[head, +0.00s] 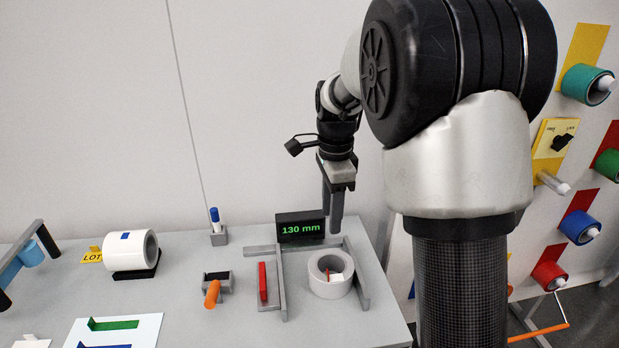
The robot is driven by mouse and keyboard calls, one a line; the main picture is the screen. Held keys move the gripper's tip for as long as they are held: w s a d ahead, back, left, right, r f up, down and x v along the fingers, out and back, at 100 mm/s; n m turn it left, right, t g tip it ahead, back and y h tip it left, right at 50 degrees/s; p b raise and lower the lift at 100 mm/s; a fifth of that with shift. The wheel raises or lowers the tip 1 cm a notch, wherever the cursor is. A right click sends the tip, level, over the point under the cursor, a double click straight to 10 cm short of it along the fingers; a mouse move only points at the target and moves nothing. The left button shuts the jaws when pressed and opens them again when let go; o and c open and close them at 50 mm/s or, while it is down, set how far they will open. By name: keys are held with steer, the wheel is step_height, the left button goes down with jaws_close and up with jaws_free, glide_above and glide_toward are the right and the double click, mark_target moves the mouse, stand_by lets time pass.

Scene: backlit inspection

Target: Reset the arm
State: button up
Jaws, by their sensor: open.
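My arm rises from the lower right and bends over toward the table in the head view. My gripper (334,205) points down, open and empty, in the air above the back of the table's right part. Its fingers overlap in this view, so the gap between them is hard to see. It hangs near the right end of the black display (300,227) reading "130 mm". The grey-white roll (331,289) lies below and in front of the gripper, apart from it, with a small red and white piece inside its opening.
The grey table (190,314) also bears a red bar (263,282) beside a grey frame, an orange-handled tool (212,293), a blue-capped marker (215,217) in a holder, and a white roll (131,250). Coloured rolls hang on the right wall, including a blue one (578,226).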

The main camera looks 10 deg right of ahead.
steer(key=s+r+n+t+p, duration=0.2)
steer(key=s+r+n, duration=0.5)
steer(key=s, duration=0.5)
steer(key=s+r+n+t+p, duration=0.3)
steer(key=s+r+n, duration=0.5)
steer(key=s+n, duration=0.2)
steer(key=shift+s, duration=1.2)
steer(key=shift+c, duration=1.1)
